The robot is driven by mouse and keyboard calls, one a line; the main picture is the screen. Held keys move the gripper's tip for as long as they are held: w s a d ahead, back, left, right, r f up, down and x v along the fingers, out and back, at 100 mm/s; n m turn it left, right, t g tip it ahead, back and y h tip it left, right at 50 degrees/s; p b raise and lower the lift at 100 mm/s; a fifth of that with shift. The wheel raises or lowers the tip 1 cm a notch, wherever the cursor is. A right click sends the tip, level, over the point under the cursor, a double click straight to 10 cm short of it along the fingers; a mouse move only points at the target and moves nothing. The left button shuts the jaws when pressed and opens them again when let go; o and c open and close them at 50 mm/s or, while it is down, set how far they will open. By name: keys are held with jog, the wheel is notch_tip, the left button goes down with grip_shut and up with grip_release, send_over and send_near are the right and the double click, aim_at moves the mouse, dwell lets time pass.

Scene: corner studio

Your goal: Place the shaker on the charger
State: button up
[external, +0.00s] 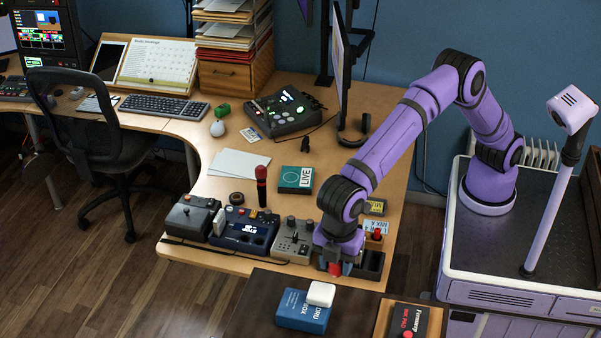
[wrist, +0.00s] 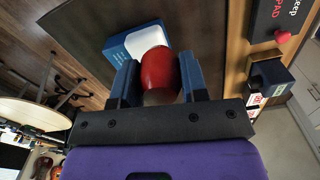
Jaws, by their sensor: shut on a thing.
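The shaker, a red rounded piece (wrist: 158,70) with a paler lower end, is between the two blue fingers of my gripper (wrist: 160,78) in the wrist view. My gripper (external: 336,268) is shut on it and holds it above the front edge of the desk in the external view, where only a little of the red shaker (external: 335,269) shows. A white rounded-square block, which looks like the charger (external: 321,293), lies on a blue box (external: 303,315) at the front. In the wrist view the charger (wrist: 143,38) is partly hidden behind the shaker.
The blue box stands on a dark surface (external: 262,300) in front of the desk. A dark box with red marks (external: 412,320) lies to its right. A row of control units, including a grey joystick unit (external: 293,240), lines the desk edge. A red-topped microphone (external: 261,185) stands behind them.

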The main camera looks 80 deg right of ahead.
aim_at(321, 291)
jog(key=w+a, duration=0.2)
jog(key=shift+w+a+f, duration=0.2)
jog(key=shift+w, duration=0.15)
jog(key=shift+f, duration=1.7)
jog(key=shift+f, duration=0.1)
jog(key=o, duration=0.9)
jog(key=shift+f, duration=0.1)
notch_tip(321, 291, up, 12)
jog(key=shift+r, duration=0.2)
